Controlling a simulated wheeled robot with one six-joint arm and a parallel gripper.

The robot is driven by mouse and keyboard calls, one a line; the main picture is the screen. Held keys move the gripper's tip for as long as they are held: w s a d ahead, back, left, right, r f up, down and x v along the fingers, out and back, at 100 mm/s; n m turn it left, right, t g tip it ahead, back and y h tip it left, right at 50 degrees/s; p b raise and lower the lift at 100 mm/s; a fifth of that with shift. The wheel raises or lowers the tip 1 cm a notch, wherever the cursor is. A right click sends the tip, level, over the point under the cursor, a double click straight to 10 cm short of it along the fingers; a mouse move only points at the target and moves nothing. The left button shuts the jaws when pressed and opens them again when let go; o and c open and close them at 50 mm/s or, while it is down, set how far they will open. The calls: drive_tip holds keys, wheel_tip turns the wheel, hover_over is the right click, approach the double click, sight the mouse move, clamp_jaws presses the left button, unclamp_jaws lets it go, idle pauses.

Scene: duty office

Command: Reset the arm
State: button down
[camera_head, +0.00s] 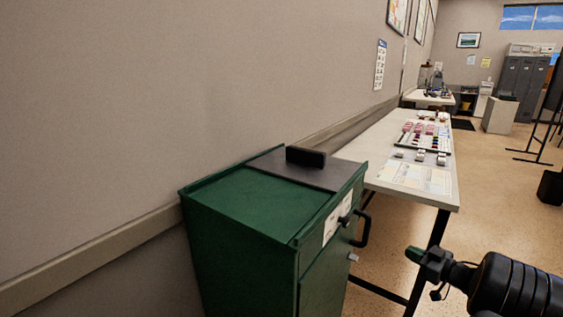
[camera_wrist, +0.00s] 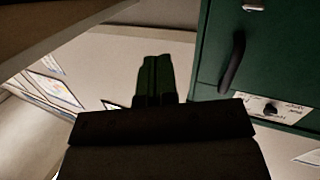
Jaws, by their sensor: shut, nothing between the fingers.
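My gripper (camera_head: 414,254) is at the lower right in the head view, at the end of my black arm, with its green fingertips pointing left toward the front of a green cabinet (camera_head: 245,205). The fingers are together and hold nothing. The gripper also shows in the wrist view (camera_wrist: 154,75), its green fingers side by side. There the green cabinet front (camera_wrist: 270,55) is at the right, with a dark handle (camera_wrist: 234,62) and a labelled panel with a black knob (camera_wrist: 270,108). The gripper appears apart from the cabinet.
A black block (camera_head: 305,157) sits on the cabinet's dark top mat. A long white table (camera_head: 440,190) with papers and small items stands behind the cabinet along the wall. Open floor (camera_head: 500,205) lies right of the table. A black bin (camera_head: 550,187) stands at the right edge.

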drive_tip(key=d+f+m+g+h+p, duration=0.1)
drive_tip(key=d+f+m+h+p, duration=0.1)
drive_tip(key=d+m+h, duration=0.7)
drive_tip(key=s+a+r+g+h+p, duration=0.5)
drive_tip(key=s+g, duration=0.1)
drive_tip(key=s, duration=0.1)
drive_tip(key=s+a+r+g+y+p, duration=0.1)
drive_tip(key=s+a+r+g+p, duration=0.1)
drive_tip(key=s+a+r+p, duration=0.45)
drive_tip(key=s+a+r+m+g+y+p, duration=0.1)
drive_tip(key=s+a+r+g+y, duration=0.15)
drive_tip(key=a, duration=0.65)
drive_tip(key=s+a+r+g+y+p, duration=0.1)
drive_tip(key=s+a+r+p, duration=0.35)
drive_tip(key=a+r, duration=0.2)
drive_tip(key=s+a+r+n+t+p, duration=0.2)
drive_tip(key=a+r+p, duration=0.2)
drive_tip(key=a+r, duration=0.4)
drive_tip(key=shift+s+a+r+y, duration=0.2)
drive_tip(key=shift+s+r+y, duration=0.15)
drive_tip(key=shift+r+y, duration=0.1)
